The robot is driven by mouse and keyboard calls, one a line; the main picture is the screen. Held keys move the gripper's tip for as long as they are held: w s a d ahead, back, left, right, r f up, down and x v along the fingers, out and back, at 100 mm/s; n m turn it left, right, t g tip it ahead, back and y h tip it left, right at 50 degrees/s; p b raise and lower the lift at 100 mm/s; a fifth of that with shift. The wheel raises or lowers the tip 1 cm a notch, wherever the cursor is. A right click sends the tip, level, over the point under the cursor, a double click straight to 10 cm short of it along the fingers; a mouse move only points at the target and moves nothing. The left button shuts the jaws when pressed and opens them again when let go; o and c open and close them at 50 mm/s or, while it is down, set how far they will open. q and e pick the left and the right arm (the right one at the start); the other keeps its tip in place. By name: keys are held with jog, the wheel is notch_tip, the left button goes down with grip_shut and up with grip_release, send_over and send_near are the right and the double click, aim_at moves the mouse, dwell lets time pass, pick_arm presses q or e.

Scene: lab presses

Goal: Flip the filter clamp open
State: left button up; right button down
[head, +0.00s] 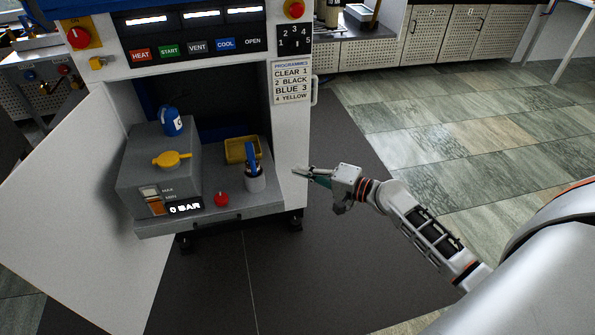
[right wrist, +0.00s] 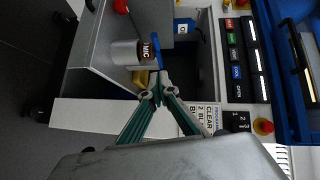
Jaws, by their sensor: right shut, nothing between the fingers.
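The filter clamp looks like a blue upright lever (head: 251,155) on a grey cylindrical filter housing (head: 255,182) at the right of the press's grey tray. In the right wrist view the blue lever (right wrist: 156,48) stands beside the housing (right wrist: 126,53), which has a dark label. My right gripper (head: 298,172) is to the right of the housing, outside the press's front edge, and apart from it in the head view. Its green fingers are shut with nothing between them. In the right wrist view the fingertips (right wrist: 157,93) point towards the lever. My left gripper is not in view.
A yellow tray (head: 229,151) sits behind the housing. A red knob (head: 221,199) is at the tray's front, and a grey unit with a yellow knob (head: 170,159) and blue jug (head: 171,122) is left. The white door (head: 75,200) stands open. Floor to the right is clear.

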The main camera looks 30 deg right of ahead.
send_near(255, 164)
jog(key=w+d, duration=0.1)
jog(key=w, duration=0.2)
jog(key=a, duration=0.1)
jog(key=w+a, duration=0.1)
jog(key=a, duration=0.1)
jog(key=shift+w+a+f, duration=0.2)
jog(key=shift+w+f, duration=0.1)
jog(key=shift+w, duration=0.05)
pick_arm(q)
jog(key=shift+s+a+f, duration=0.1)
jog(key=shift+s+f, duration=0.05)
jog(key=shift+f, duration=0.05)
pick_arm(e)
jog(key=shift+a+f, duration=0.15)
jog(key=shift+a, duration=0.05)
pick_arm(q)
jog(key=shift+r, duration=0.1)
